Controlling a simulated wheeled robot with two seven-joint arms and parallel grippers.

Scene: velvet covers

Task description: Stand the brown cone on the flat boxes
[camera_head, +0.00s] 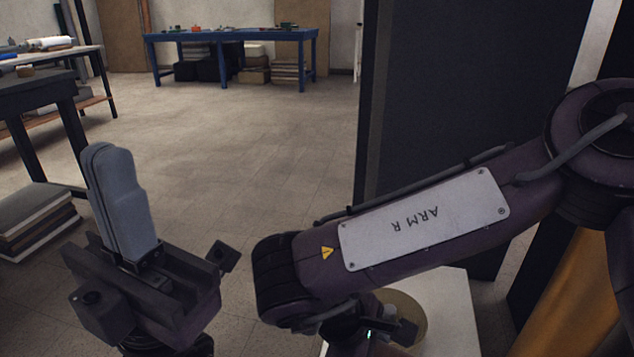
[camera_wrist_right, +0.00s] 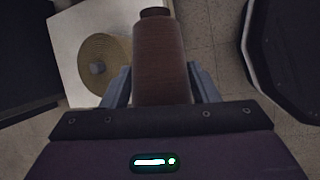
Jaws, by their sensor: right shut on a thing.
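The brown cone (camera_wrist_right: 162,62) is between the two blue-grey fingers of my right gripper (camera_wrist_right: 160,82), which is shut on it, in the right wrist view. Its narrow dark end points to the top of that picture. In the head view my right forearm hides the cone. My left gripper (camera_head: 122,200) is at the lower left of the head view, its grey fingers close together with nothing seen between them. A stack of flat boxes (camera_head: 36,222) lies on the floor at the left edge, behind the left gripper and partly cut off by the frame.
A white-topped surface (camera_head: 455,305) holds a tan round spool (camera_wrist_right: 103,66) below my right arm. A tall dark panel (camera_head: 450,90) stands behind that arm. A dark table (camera_head: 35,92) is at left and a blue table (camera_head: 235,36) at the back. The middle floor is clear.

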